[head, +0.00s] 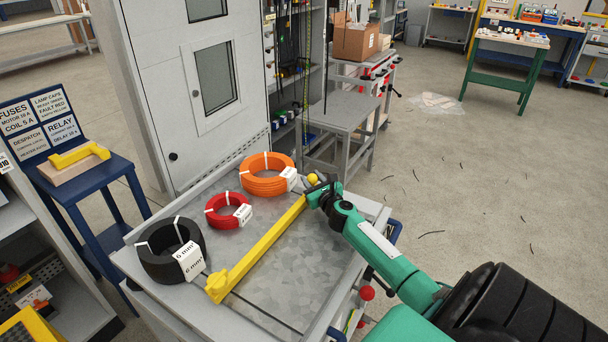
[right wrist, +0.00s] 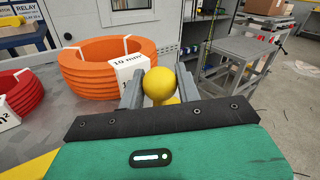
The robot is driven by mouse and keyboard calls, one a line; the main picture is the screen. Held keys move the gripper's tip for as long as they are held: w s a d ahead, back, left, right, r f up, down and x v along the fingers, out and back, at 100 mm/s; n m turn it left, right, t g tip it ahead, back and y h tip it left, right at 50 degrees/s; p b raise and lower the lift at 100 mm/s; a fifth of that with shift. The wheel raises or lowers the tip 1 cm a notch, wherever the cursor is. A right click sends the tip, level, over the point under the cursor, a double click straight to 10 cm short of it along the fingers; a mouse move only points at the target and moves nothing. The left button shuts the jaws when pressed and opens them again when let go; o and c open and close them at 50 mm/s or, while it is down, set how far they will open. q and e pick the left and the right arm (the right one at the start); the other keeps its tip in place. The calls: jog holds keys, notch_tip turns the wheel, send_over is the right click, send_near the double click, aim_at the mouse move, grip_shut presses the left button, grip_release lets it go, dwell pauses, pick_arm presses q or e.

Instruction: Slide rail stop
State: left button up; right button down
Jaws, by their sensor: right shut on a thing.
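A long yellow bar (head: 258,246) lies across the grey metal bench top. Its near left end carries a wider yellow block (head: 217,286), and its far end reaches my right gripper. My right gripper (head: 314,184) is at the bench's far right side, shut on a round yellow knob (right wrist: 160,86). In the right wrist view the knob sits between the two grey fingers (right wrist: 158,92). The knob also shows in the head view (head: 312,178). The joint between knob and bar is hidden by the gripper. My left gripper is not in view.
An orange cable coil (head: 264,184) stands close to the gripper's left. A red coil (head: 224,213) and a black coil (head: 160,268) lie left of the bar. A grey cabinet (head: 200,80) rises behind. The bench top (head: 318,265) right of the bar is clear.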

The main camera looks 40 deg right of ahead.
jog(key=s, duration=0.2)
jog(key=s+d+p, duration=0.1)
jog(key=s, duration=0.1)
jog(key=s+d, duration=0.1)
jog(key=s, duration=0.2)
jog(key=shift+p, duration=0.4)
jog(key=s+d, duration=0.1)
jog(key=s, duration=0.3)
jog(key=s+d, duration=0.1)
jog(key=s, duration=0.3)
jog(key=s+d, duration=0.1)
jog(key=s, duration=0.3)
jog(key=shift+d+p, duration=0.25)
jog(key=shift+p, duration=0.1)
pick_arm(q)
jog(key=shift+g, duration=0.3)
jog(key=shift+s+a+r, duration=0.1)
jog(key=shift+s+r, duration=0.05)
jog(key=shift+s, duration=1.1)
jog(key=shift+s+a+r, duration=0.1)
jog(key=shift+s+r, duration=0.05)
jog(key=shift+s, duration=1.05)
pick_arm(e)
jog(key=shift+s+d+f, duration=0.1)
jog(key=shift+s, duration=0.3)
jog(key=c, duration=1.2)
grip_release()
jog(key=shift+c, duration=0.2)
jog(key=shift+o, duration=1.1)
jog(key=shift+s, duration=0.2)
